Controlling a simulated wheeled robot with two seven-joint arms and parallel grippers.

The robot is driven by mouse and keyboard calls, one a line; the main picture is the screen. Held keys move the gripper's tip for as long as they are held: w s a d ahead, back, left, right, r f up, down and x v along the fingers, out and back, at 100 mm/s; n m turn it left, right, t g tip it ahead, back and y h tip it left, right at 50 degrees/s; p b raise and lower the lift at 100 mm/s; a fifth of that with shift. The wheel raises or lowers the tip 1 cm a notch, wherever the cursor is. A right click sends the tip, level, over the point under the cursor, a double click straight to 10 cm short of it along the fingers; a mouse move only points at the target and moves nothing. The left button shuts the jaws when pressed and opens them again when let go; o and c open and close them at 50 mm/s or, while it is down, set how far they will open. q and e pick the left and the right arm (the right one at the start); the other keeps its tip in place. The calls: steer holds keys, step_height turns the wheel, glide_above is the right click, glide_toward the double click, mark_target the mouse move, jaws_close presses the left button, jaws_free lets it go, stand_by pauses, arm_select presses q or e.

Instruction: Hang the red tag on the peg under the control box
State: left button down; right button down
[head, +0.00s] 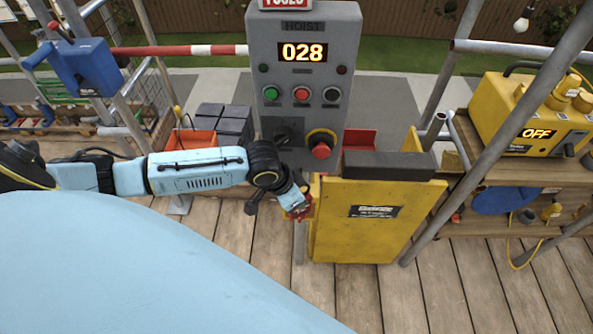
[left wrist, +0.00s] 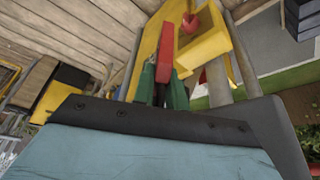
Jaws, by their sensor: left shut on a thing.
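The grey control box (head: 342,75) reads "HOIST" and "028", with buttons, a black knob and a red mushroom button. My left gripper (head: 298,204) is below the box, at the left edge of the yellow panel (head: 335,235). It is shut on the red tag (head: 302,211), a small red patch at the fingertips. In the left wrist view the red tag (left wrist: 166,50) stands between the green fingers (left wrist: 162,88), close to a yellow part (left wrist: 208,42). Another small red piece (left wrist: 190,24) shows there. I cannot make out the peg. My right gripper is not in view.
The yellow panel has a dark top pad (head: 388,165). A yellow machine (head: 530,115) reading "OFF" sits on a wooden shelf at right. Slanted scaffold poles (head: 500,130) stand near it. An orange bin (head: 190,143) is at left. The plank floor (head: 480,285) is open in front.

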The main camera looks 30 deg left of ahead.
arm_select(q)
steer(key=shift+w+a+f+b, duration=0.15)
steer(key=shift+w+a+f, duration=0.2)
steer(key=shift+w, duration=0.25)
steer(key=shift+w+a+f+b, duration=0.15)
steer(key=shift+w+a+f, duration=0.2)
steer(key=shift+w, duration=0.2)
steer(key=c, duration=1.3)
jaws_free()
steer(key=shift+c, duration=0.2)
